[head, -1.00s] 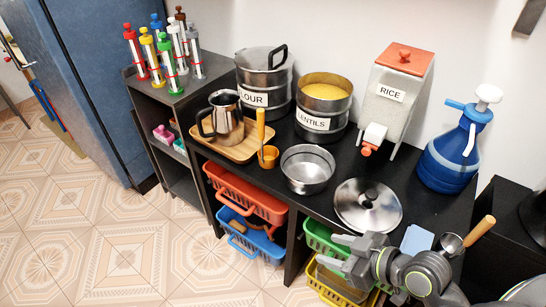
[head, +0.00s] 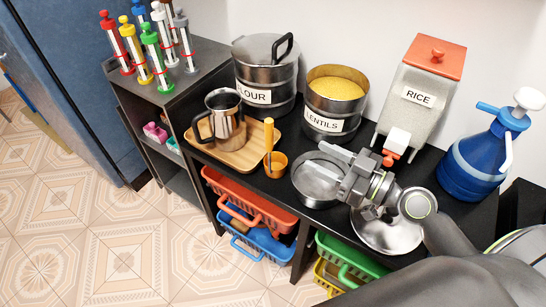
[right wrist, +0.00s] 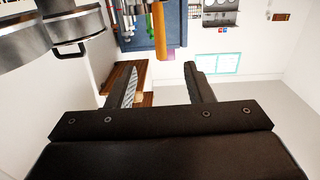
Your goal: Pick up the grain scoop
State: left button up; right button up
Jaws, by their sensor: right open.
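The orange scoop (head: 276,166) stands on the black counter beside the wooden tray, its long yellow-orange handle (head: 268,135) pointing up. In the right wrist view its handle (right wrist: 163,31) shows beyond the fingers, roughly between them; its cup is not visible there. My right gripper (head: 318,158) is open and empty, over the metal bowl and to the right of the scoop, its fingers pointing left toward it. The handle is apart from the fingers. My left gripper is not in view.
The metal bowl (head: 310,192) lies under my gripper. The lentils canister (head: 335,105) and flour canister (head: 266,75) stand behind. The wooden tray (head: 238,157) holds a metal jug (head: 225,113). The rice dispenser (head: 420,85) is at the back right. The pot lid (head: 386,235) is partly covered by my arm.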

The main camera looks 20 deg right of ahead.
jog(key=p+x, duration=0.5)
jog(key=x, duration=1.1)
jog(key=shift+f+p, duration=0.3)
jog(key=shift+p, duration=0.1)
grip_shut()
notch_tip(320, 180, up, 10)
jog(key=p, duration=0.1)
jog(key=c, duration=0.7)
grip_release()
grip_shut()
